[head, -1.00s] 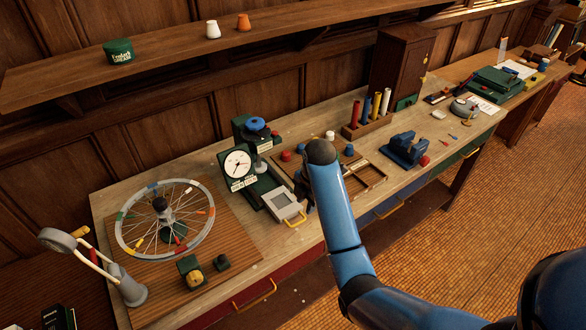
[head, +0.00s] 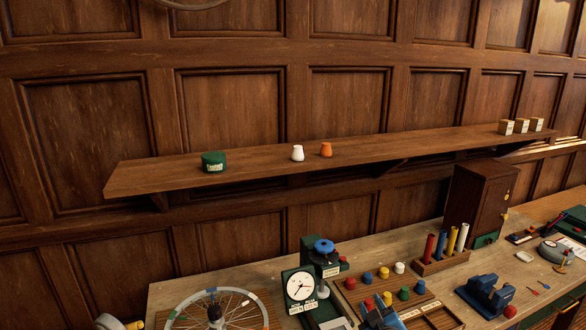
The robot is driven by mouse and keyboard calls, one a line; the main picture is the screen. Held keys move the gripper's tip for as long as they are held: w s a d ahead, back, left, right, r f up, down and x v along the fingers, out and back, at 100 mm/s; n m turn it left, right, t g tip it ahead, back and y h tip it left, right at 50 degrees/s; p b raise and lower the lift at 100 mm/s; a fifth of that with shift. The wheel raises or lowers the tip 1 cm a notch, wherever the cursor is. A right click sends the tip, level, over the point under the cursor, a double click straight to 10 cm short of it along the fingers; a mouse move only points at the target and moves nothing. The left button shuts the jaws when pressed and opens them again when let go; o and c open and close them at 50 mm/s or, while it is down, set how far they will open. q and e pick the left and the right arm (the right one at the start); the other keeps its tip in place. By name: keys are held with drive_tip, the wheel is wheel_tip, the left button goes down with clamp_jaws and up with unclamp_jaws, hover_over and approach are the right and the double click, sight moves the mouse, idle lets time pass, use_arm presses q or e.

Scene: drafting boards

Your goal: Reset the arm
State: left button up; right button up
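My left gripper and arm are not in view.
The bench holds a wheel (head: 178,312), a dial gauge (head: 300,286), a blue vise-like tool (head: 486,293), a rack of coloured tubes (head: 440,264) and a wooden cabinet (head: 478,208). Above, a wall shelf (head: 250,168) carries a green tin (head: 213,162) and small pots.

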drive_tip(key=s+f+m+b, duration=0.1)
drive_tip(key=s+f+m, duration=0.1)
drive_tip(key=s, duration=1)
drive_tip(key=s+d+f+m+t+b, duration=0.1)
drive_tip(key=s+f, duration=0.4)
drive_tip(key=s, duration=0.8)
drive_tip(key=s+f+m+t+b, duration=0.1)
drive_tip(key=s+f+m+b, duration=0.2)
drive_tip(key=s, duration=0.9)
drive_tip(key=shift+s+d+f+m+h, duration=0.2)
drive_tip(key=shift+f+m+h, duration=0.15)
drive_tip(key=shift+m, duration=0.25)
